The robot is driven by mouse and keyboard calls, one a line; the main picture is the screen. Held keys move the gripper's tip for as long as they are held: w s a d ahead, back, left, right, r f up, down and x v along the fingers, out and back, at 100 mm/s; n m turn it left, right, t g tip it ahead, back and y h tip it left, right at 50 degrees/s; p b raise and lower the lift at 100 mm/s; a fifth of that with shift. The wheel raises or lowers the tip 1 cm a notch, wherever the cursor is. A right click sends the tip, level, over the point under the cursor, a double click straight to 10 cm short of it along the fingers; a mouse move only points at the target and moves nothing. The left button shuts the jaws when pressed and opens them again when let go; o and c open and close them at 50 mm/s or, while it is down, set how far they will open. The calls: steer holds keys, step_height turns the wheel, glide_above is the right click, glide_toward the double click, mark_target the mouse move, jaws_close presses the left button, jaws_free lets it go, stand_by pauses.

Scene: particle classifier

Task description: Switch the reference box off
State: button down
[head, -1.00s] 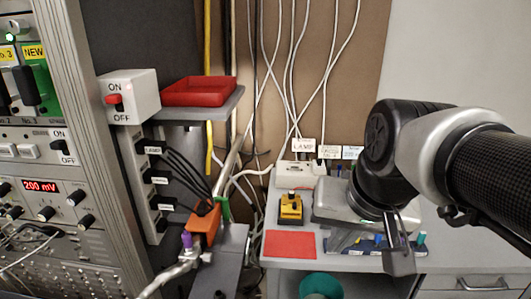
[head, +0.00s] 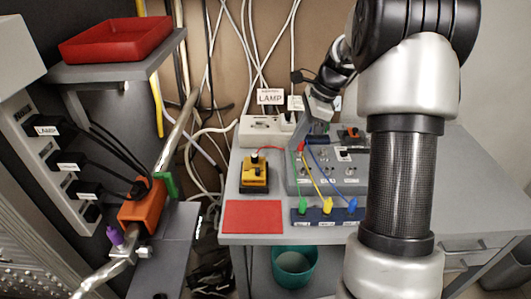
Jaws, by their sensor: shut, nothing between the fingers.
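A grey box with a sloped panel (head: 318,178) stands on the table, with small switches, knobs and red, yellow and blue leads; I cannot read a name on it, so I cannot tell for sure that it is the reference box. A small dark switch on a white plate (head: 343,154) shows on its panel. My gripper (head: 318,129) is small in view, at the box's upper back edge, shut and empty. I cannot tell whether it touches the box. My arm hides the box's right side.
A yellow device (head: 254,178) and a red mat (head: 252,217) lie left of the box. A blue strip (head: 300,217) holds coloured plugs in front. A white socket strip (head: 262,130) stands behind. A teal bin (head: 294,265) is below; a red tray (head: 116,38) is upper left.

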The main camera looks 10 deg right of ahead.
mark_target(257, 171)
steer(key=shift+w+d+f, duration=0.1)
steer(key=shift+w+f, duration=0.1)
steer(key=shift+f, duration=0.05)
steer(key=b+x, duration=0.2)
steer(key=x, duration=0.8)
steer(key=a, duration=0.3)
steer(key=shift+w+a+b, duration=0.1)
steer(key=shift+w+b, duration=0.15)
steer(key=shift+b, duration=0.05)
steer(key=shift+w+a, duration=0.1)
steer(key=shift+a, duration=0.3)
